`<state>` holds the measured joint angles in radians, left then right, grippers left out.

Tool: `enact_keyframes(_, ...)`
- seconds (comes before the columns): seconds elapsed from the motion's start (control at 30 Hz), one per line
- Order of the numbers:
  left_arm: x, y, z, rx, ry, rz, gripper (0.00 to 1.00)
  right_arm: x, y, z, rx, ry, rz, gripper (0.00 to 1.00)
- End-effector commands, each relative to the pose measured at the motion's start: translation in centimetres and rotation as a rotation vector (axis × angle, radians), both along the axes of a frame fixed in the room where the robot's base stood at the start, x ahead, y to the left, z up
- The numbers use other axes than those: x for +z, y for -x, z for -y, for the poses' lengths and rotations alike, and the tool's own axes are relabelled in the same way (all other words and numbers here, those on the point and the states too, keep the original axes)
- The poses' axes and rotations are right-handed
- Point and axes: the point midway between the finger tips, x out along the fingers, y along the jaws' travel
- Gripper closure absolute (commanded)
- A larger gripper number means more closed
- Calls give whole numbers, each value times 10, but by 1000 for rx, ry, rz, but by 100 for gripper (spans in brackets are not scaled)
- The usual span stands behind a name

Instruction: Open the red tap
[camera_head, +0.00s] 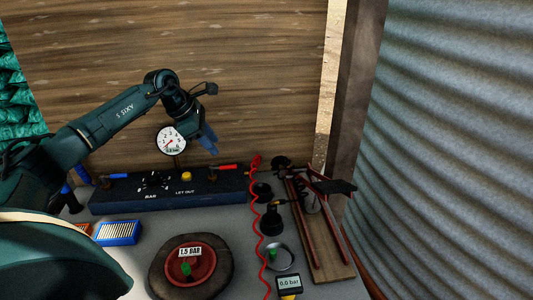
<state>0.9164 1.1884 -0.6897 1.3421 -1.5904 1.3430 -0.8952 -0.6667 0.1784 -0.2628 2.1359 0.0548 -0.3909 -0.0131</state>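The red tap (224,167) is at the right end of a long dark box (165,199) by the plank wall. Its red lever lies nearly level and points right from a small brassy stem. My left gripper (209,139) hangs above and slightly left of the red tap, beside the round gauge, with a visible gap to the lever. It is seen edge-on, so I cannot tell if its fingers are apart. Nothing shows held in it. My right gripper is out of view.
A blue-levered tap (115,176), a yellow knob (187,176) and a dial gauge (171,140) are on or above the box. A red coiled hose (258,215) runs right of it.

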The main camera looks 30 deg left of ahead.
Motion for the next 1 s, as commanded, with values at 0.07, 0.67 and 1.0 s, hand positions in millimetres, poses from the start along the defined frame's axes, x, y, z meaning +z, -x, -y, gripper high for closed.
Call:
enact_keyframes(0.07, 10, 7, -24, 15, -63, -11, 65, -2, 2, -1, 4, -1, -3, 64)
enact_keyframes(0.67, -66, -24, -18, 18, -91, -24, 65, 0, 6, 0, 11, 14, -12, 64)
enact_keyframes(1.0, -102, -39, -11, 18, -93, -21, 65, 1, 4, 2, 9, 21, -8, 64)
